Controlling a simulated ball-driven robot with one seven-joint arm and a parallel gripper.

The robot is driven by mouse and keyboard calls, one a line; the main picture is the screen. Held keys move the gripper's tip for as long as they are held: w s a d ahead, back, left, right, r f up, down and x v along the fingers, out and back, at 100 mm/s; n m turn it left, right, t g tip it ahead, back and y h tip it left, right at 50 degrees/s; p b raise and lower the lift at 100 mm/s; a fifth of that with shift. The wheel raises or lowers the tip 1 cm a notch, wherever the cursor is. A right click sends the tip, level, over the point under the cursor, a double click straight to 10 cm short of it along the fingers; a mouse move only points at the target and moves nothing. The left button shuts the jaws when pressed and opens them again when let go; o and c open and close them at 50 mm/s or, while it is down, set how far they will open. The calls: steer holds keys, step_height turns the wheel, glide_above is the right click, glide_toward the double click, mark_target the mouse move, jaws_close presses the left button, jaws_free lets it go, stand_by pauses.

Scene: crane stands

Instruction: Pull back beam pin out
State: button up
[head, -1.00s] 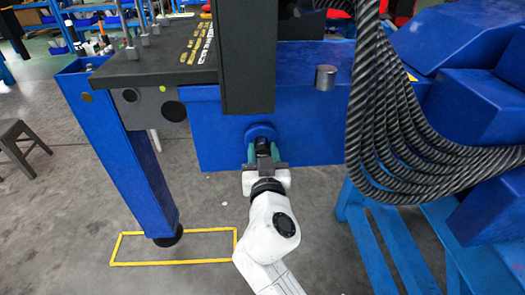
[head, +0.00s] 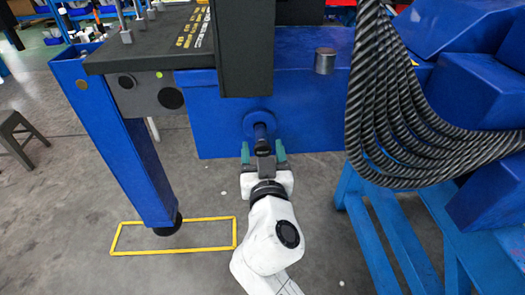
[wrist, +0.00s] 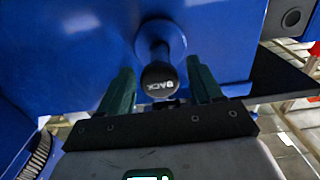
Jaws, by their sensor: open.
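In the wrist view my gripper (wrist: 160,70) shows a gap between each finger and the knob. The inner end of the pin is hidden in the collar.
A dark vertical post (head: 246,50) stands directly above the collar. Thick striped hoses (head: 385,120) hang to the right above a blue pallet-like frame (head: 385,230). A blue leg (head: 130,160) stands left, by a yellow floor outline (head: 175,250).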

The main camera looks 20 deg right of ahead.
steer(key=b+v, duration=0.2)
steer(key=v, duration=0.8)
steer(key=shift+s+a, duration=0.15)
steer(key=shift+s, duration=0.25)
steer(key=s+d+f+g+p, duration=0.1)
steer(key=s+d+f+g, duration=0.25)
steer(key=d+f, duration=0.25)
steer(key=s+d+f+g+p, duration=0.1)
steer(key=s+d+f+g, duration=0.2)
steer(key=d+f+g, duration=0.3)
steer(key=s+f+n+g+y+p, duration=0.1)
steer(key=s+f+g+y, duration=0.1)
steer(key=s+f, duration=0.3)
steer(key=s+f+n+g+y+p, duration=0.1)
steer(key=s+f+n+g+y, duration=0.1)
steer(key=s+f, duration=0.4)
steer(key=s+d+g+y, duration=0.1)
steer(key=s+g, duration=0.1)
steer(key=s, duration=0.3)
steer(key=shift+g, duration=0.35)
steer(key=shift+s+f, duration=0.1)
steer(key=shift+c, duration=0.2)
stand_by(0.3)
